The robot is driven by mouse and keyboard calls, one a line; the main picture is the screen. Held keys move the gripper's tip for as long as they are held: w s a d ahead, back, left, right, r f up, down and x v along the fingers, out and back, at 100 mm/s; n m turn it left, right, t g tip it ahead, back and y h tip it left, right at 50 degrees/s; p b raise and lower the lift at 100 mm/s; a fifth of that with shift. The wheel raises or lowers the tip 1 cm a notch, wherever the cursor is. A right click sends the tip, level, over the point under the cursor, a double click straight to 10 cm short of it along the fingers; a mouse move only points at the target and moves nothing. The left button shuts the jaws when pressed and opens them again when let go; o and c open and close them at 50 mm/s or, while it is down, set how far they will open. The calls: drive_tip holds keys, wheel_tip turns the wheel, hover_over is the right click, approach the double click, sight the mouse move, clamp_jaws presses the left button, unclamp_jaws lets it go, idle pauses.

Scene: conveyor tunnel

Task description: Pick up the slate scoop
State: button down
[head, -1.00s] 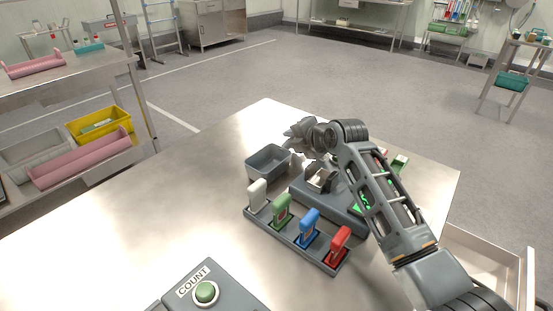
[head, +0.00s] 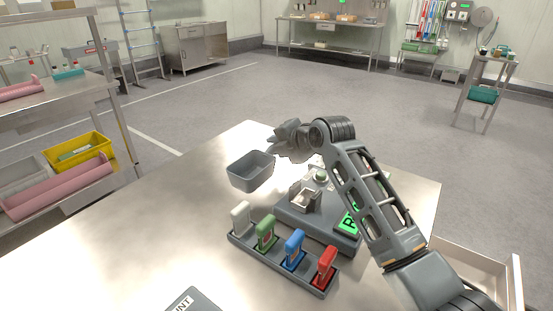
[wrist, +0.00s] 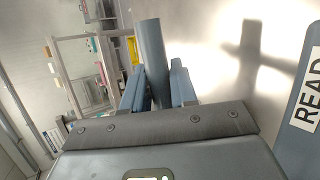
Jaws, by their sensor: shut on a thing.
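The slate scoop (head: 250,172) is a dark blue-grey open box in the head view, left of my gripper (head: 276,147). My gripper is shut on it at the far side of the table. In the wrist view a slate bar, part of the scoop (wrist: 152,48), stands between the two fingers (wrist: 156,88). The scoop appears raised above the table. The grip itself is partly hidden by my wrist in the head view.
A grey device (head: 310,218) with a green-lit label is just right of the scoop. A rack (head: 280,263) of white, green, blue and red handles stands in front. An open drawer (head: 480,275) is at the right. The table's left side is clear.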

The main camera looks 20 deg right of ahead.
drive_tip(key=s+d+r+b, duration=0.1)
drive_tip(key=s+d+r, duration=0.3)
drive_tip(key=d, duration=0.6)
wheel_tip(320, 180, up, 2)
drive_tip(key=shift+s+d+r+b, duration=0.2)
drive_tip(key=shift+d+b, duration=0.1)
drive_tip(key=c, duration=1.4)
unclamp_jaws()
clamp_jaws()
